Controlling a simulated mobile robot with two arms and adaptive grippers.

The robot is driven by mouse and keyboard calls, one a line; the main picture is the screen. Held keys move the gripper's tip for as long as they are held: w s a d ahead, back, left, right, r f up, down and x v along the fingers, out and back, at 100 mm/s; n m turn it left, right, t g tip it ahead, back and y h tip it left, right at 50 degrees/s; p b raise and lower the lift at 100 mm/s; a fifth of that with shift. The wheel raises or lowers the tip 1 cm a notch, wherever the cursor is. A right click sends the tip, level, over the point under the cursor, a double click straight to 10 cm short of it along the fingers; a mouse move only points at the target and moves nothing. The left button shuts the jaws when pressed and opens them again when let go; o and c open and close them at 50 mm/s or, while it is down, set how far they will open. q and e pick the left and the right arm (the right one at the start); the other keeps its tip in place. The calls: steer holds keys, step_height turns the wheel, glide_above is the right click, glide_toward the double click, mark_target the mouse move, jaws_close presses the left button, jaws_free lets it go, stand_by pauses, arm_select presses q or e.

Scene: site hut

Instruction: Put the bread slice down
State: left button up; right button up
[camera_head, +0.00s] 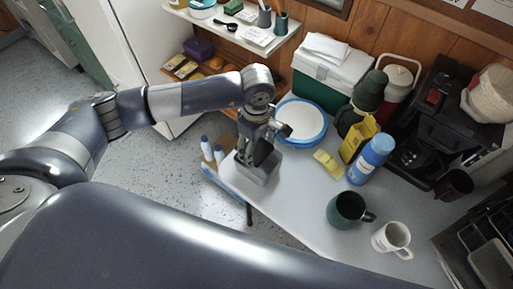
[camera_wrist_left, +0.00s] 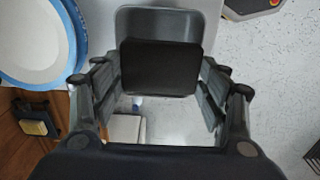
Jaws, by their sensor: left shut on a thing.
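My left gripper (camera_head: 262,146) is over the left end of the table in the head view. In the left wrist view its fingers (camera_wrist_left: 160,85) are on both sides of a dark, flat slab, the bread slice (camera_wrist_left: 160,68), and are shut on it. The slice also shows as a small dark patch in the head view (camera_head: 264,152). A grey open container (camera_head: 258,172) is below the gripper; its rim shows behind the slice in the wrist view (camera_wrist_left: 168,20). I cannot tell the gap between slice and container. My right gripper is not in view.
White plates with a blue rim (camera_head: 301,121) lie just right of the gripper. The table's front middle (camera_head: 295,200) is clear.

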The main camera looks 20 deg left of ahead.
mark_target(256, 148)
arm_select(q)
step_height(256, 148, down, 4)
steer(key=shift+w+a+r+p, duration=0.15)
steer(key=shift+r+p, duration=0.1)
steer(key=shift+p, duration=0.5)
steer(key=shift+f, duration=0.1)
